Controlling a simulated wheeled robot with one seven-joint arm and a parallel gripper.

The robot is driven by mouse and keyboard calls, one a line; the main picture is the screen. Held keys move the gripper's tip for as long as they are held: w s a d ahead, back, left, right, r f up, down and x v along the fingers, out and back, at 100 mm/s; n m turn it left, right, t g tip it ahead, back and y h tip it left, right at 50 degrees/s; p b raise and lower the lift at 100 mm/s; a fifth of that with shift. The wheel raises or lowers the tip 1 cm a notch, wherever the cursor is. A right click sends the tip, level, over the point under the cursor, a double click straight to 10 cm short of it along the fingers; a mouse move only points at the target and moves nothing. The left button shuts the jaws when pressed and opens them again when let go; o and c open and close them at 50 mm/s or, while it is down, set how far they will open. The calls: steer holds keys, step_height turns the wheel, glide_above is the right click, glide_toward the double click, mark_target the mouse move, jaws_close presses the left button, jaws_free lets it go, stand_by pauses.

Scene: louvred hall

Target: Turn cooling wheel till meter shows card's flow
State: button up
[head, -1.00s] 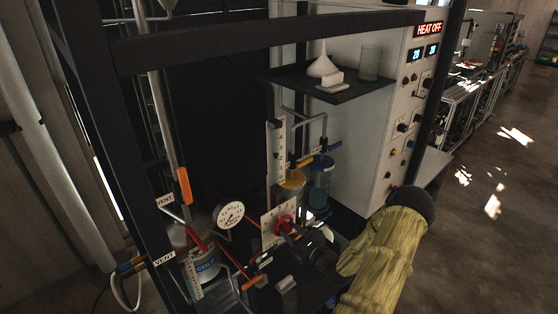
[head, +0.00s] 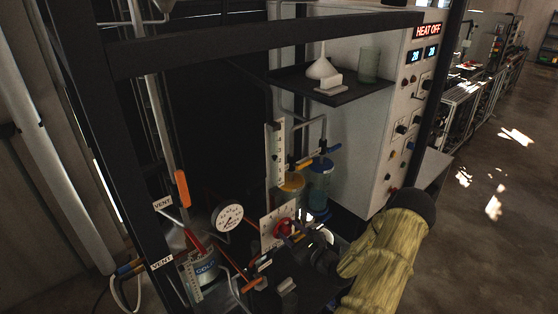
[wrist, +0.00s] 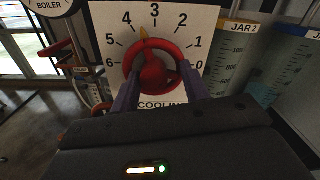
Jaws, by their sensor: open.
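The red cooling wheel (wrist: 152,68) sits on a white dial plate (wrist: 106,22) numbered 0 to 6, with "COOLING" partly hidden below. A yellow-orange pointer at the wheel's top stands between 3 and 4. My gripper (wrist: 160,80) is open, its two purple fingers either side of the wheel's lower half; I cannot tell whether they touch the rim. In the head view the wheel (head: 283,228) is partly hidden by my gripper (head: 296,233). A tall white scale (head: 279,150) stands behind the plate; its reading is too small to tell. I cannot make out a card.
A round gauge (head: 228,217), labelled BOILER in the wrist view, is left of the wheel. Jars with yellow (head: 291,187) and blue (head: 320,182) lids stand behind it. A shelf (head: 345,95) holds glassware above. Dark frame bars cross the left and top. Open floor lies right.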

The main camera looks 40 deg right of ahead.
steer(key=shift+w+a, duration=0.25)
steer(key=shift+a, duration=0.25)
steer(key=shift+s+f, duration=0.3)
steer(key=shift+s, duration=0.5)
steer(key=s, duration=0.3)
steer(key=shift+d+r, duration=0.1)
steer(key=shift+d, duration=0.25)
steer(key=shift+s, duration=0.75)
steer(key=s+d+b, duration=0.1)
steer(key=s+b, duration=0.6)
steer(key=s, duration=1)
steer(key=shift+s+d, duration=0.15)
